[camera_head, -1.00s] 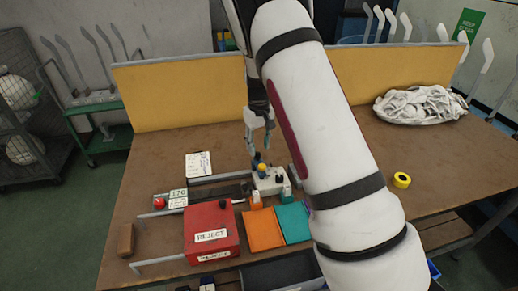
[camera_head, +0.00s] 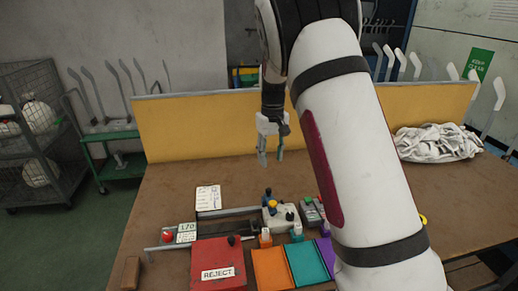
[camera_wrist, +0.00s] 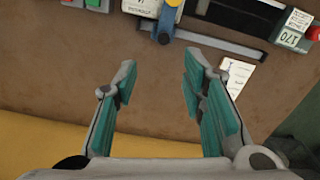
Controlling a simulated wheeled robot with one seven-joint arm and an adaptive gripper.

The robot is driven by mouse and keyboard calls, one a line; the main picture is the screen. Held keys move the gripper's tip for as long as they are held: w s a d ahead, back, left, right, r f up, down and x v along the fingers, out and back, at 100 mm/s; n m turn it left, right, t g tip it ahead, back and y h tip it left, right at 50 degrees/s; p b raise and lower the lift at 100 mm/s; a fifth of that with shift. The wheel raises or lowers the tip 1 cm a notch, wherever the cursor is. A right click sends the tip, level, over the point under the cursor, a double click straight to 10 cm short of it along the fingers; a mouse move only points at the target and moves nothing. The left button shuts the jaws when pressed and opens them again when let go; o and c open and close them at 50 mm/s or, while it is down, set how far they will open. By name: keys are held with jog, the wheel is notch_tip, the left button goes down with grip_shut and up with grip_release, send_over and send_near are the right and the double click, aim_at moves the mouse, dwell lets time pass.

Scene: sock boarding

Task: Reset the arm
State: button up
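My gripper (camera_head: 271,156) hangs pointing down above the brown table (camera_head: 165,185), in front of the yellow back panel. In the wrist view my gripper (camera_wrist: 158,92) has its two teal-padded fingers spread wide apart, with only bare table showing between them. It is open and empty. My white arm rises from the lower right and hides part of the table in the head view.
Below stand a control unit with knobs (camera_head: 280,215), a red REJECT box (camera_head: 217,262), an orange tray (camera_head: 271,268) and a teal tray (camera_head: 307,262). A white card (camera_head: 208,197) lies behind the rail. A pile of white socks (camera_head: 438,142) lies at right.

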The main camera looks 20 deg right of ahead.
jog(key=s+a+r+t+y, duration=0.1)
jog(key=s+a+r, duration=0.2)
jog(key=s+r, duration=0.45)
jog(key=s+a+r+t, duration=0.1)
jog(key=s+a+r, duration=0.2)
jog(key=s+r, duration=0.5)
jog(key=s+a+f+t+h, duration=0.1)
jog(key=s+a+t, duration=0.1)
jog(key=s, duration=1.8)
jog(key=shift+a+f+t, duration=0.15)
jog(key=shift+a+t, duration=0.25)
jog(key=shift+a, duration=0.3)
